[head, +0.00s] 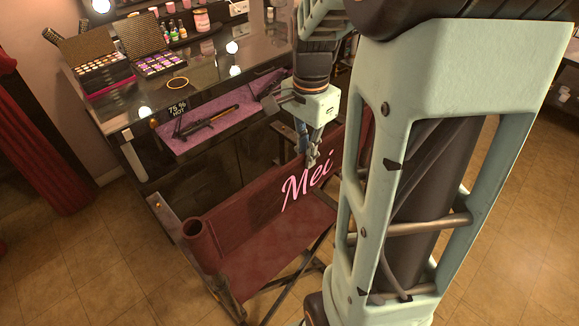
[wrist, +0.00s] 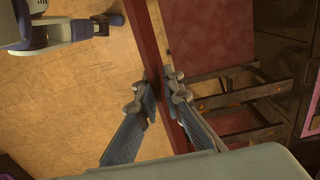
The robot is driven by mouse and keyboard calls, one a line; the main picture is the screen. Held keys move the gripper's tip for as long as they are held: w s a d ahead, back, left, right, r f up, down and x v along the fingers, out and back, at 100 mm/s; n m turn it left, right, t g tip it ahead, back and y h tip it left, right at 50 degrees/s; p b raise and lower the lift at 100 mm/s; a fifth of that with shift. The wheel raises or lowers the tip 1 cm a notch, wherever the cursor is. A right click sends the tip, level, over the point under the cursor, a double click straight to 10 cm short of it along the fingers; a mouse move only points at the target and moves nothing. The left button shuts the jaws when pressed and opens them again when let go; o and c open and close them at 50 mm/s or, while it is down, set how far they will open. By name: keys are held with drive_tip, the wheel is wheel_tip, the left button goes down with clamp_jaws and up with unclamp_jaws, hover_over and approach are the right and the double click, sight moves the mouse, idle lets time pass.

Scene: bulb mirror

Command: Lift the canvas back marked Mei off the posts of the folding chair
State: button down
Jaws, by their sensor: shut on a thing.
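The canvas back (head: 240,205) is dark red with "Mei" in pink script. It spans the folding chair above its red seat (head: 275,250). Its left end forms a round sleeve with a dark open top, and I cannot tell whether a post is inside. Its right end is mostly hidden behind my arm. My gripper (head: 312,158) points down at the top edge, just above the lettering. In the wrist view my gripper (wrist: 162,88) is shut on the canvas back (wrist: 150,45), one finger on each face. The chair's dark frame (wrist: 240,90) shows beside it.
A red curtain (head: 40,150) hangs at left. Tiled floor (head: 110,240) is clear left of the chair.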

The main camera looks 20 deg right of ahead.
drive_tip(key=shift+r+p, duration=0.5)
drive_tip(key=shift+r, duration=4.8)
